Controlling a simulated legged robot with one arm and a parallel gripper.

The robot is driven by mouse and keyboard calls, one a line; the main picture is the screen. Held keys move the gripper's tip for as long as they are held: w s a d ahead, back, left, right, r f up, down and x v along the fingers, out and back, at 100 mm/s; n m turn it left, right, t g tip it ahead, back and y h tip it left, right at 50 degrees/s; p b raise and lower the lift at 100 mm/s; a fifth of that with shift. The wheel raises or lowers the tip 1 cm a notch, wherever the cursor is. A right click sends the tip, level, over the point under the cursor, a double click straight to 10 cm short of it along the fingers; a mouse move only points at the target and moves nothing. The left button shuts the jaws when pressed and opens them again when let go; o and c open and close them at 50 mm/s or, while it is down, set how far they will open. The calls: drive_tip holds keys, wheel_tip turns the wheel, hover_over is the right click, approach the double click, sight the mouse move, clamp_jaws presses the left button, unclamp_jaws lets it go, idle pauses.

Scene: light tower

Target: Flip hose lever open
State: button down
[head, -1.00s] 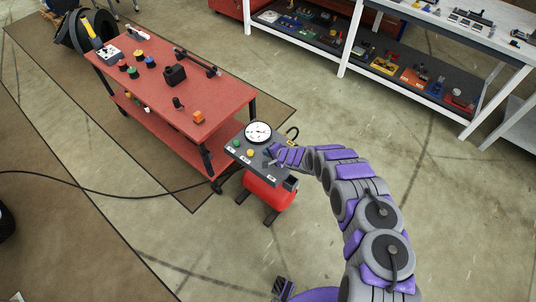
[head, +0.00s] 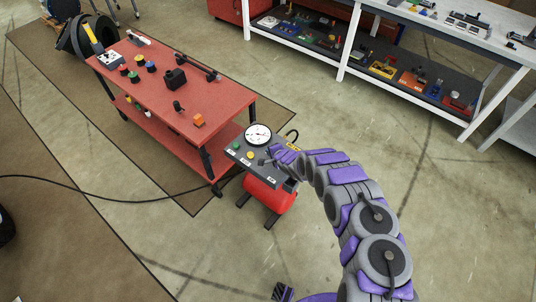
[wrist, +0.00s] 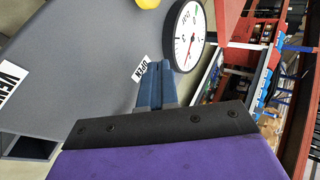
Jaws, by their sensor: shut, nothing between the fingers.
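The red air compressor (head: 268,203) stands on the floor with a dark grey control panel (head: 240,155) on top. The panel carries a round white gauge (head: 257,134), a green button (head: 236,146) and a yellow button (head: 250,155). My gripper (head: 267,161) is over the panel's right part, below the gauge. In the wrist view its blue-grey fingers (wrist: 157,75) are together and empty, beside an OPEN label (wrist: 141,68) on the panel. I cannot clearly pick out the hose lever; my gripper may hide it. Contact with the panel cannot be told.
A red workbench (head: 215,105) with knobs and parts stands left of the compressor. A black hose (head: 130,201) runs along the floor to the left. White shelving (head: 343,50) stands at the back right. The floor at right is clear.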

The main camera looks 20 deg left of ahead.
drive_tip(key=shift+w+d, duration=0.15)
drive_tip(key=shift+d, duration=0.05)
drive_tip(key=shift+w+a+f, duration=0.1)
drive_tip(key=shift+w+a, duration=0.05)
drive_tip(key=shift+a, duration=0.4)
drive_tip(key=shift+d, duration=0.35)
drive_tip(key=shift+a, duration=0.1)
